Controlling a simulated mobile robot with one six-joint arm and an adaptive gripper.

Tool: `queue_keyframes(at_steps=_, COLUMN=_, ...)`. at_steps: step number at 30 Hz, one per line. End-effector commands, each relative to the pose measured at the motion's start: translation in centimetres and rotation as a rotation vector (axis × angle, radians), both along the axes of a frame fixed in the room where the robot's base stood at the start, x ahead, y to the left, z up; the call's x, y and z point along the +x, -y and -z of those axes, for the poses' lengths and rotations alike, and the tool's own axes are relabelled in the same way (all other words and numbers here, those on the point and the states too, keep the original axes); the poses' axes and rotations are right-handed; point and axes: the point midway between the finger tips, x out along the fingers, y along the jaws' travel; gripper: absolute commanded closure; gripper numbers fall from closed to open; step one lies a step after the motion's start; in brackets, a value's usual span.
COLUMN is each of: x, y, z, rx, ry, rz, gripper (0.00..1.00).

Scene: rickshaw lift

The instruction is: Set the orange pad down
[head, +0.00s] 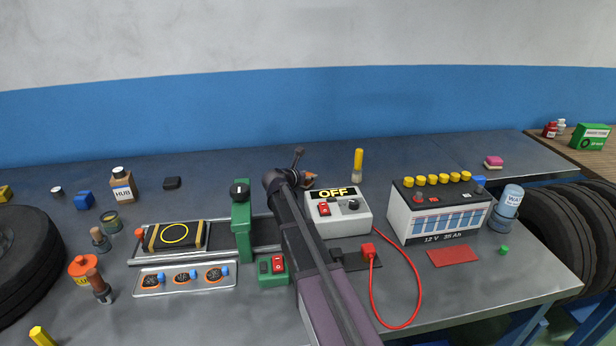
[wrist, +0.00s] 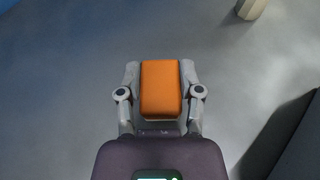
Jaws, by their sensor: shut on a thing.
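The orange pad (wrist: 161,88) is a rounded block between the two fingers of my gripper (wrist: 161,95) in the wrist view. My gripper is shut on it, with a finger along each side. In the head view my gripper (head: 304,180) is behind the grey box marked OFF, and only a small orange-brown part of the pad (head: 311,175) shows past my arm. The grey workbench (wrist: 60,100) lies beneath the pad. I cannot tell whether the pad touches it.
The grey OFF box (head: 338,214) stands close in front and to the right. A yellow-handled brush (head: 358,166) stands upright to the right. A green post (head: 241,220) and a rail tray are left of my arm. A battery (head: 437,211) is farther right. Bench around the pad looks clear.

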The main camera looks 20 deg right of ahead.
Motion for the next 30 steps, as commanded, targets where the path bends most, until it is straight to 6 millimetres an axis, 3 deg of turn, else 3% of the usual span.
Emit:
queue_keyframes(at_steps=6, x=0.00, y=-0.01, z=0.39, rx=0.000, ry=0.000, rz=0.000, gripper=0.99)
queue_keyframes(at_steps=7, x=0.01, y=-0.03, z=0.33, rx=0.000, ry=0.000, rz=0.000, gripper=0.47)
queue_keyframes(at_steps=10, x=0.00, y=-0.03, z=0.29, rx=0.000, ry=0.000, rz=0.000, gripper=0.17)
queue_keyframes(at_steps=11, x=0.00, y=-0.03, z=0.29, rx=0.000, ry=0.000, rz=0.000, gripper=0.13)
queue_keyframes(at_steps=30, x=0.02, y=-0.06, z=-0.31, rx=0.000, ry=0.000, rz=-0.001, gripper=0.13)
